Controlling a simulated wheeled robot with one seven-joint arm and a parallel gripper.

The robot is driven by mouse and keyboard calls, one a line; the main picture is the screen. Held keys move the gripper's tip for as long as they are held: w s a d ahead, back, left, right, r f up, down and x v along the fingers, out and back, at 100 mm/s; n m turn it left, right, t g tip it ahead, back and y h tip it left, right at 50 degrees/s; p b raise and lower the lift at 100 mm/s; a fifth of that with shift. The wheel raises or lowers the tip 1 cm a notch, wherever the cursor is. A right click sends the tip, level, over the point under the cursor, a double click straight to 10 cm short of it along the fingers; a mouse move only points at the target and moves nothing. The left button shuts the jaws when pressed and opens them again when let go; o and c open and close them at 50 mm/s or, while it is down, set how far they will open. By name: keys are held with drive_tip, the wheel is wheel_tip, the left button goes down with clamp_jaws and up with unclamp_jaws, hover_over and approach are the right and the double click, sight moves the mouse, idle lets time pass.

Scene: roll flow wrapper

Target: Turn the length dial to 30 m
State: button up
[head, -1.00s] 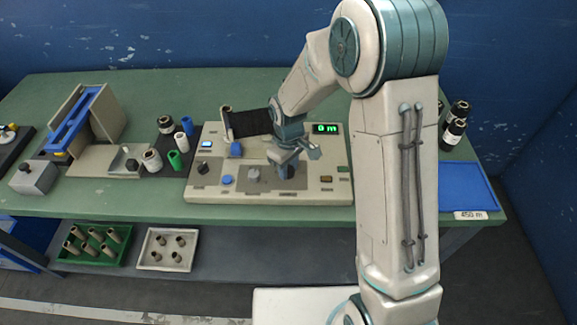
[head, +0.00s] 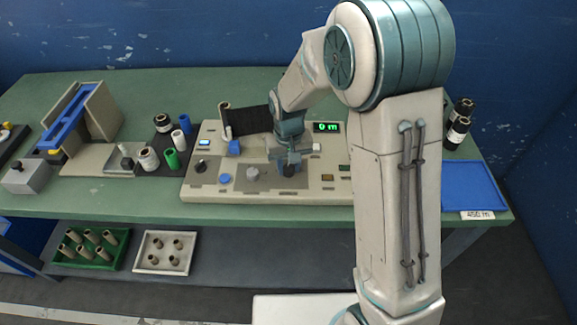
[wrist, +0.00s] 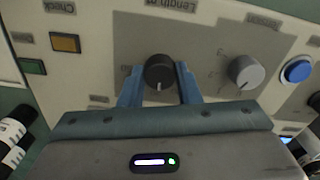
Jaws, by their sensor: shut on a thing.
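The length dial (wrist: 159,72) is a dark round knob with a pale pointer line, under the label "Length m" in the wrist view. My gripper (wrist: 160,85) is shut on it, with one blue finger on each side. In the wrist view the pointer line points down toward my gripper's body; the scale marks around it are too blurred to read. In the head view my gripper (head: 289,168) reaches down onto the panel (head: 215,188) and partly hides the dial. The green display (head: 327,127) reads "0 m".
A grey knob (wrist: 246,72) and a blue button (wrist: 296,70) sit beside the dial. Orange (wrist: 65,43) and green (wrist: 32,66) buttons are on its other side. A blue tray (head: 470,187) lies at the right.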

sight(288, 167)
drive_tip(key=shift+m, duration=0.4)
drive_tip(key=o, duration=1)
drive_tip(key=shift+r, duration=0.15)
wheel_tip(288, 167, up, 14)
drive_tip(key=shift+f, duration=0.2)
drive_tip(key=s+d+t, duration=0.1)
drive_tip(key=s+d, duration=0.3)
drive_tip(key=s, duration=0.2)
drive_tip(key=s+d+r+m+t, duration=0.1)
drive_tip(key=s+d, duration=0.4)
drive_tip(key=s, duration=0.1)
drive_tip(key=s+d, duration=0.5)
drive_tip(key=s, duration=0.2)
drive_tip(key=shift+r+m+t, duration=0.25)
drive_tip(key=shift+m+t, duration=0.15)
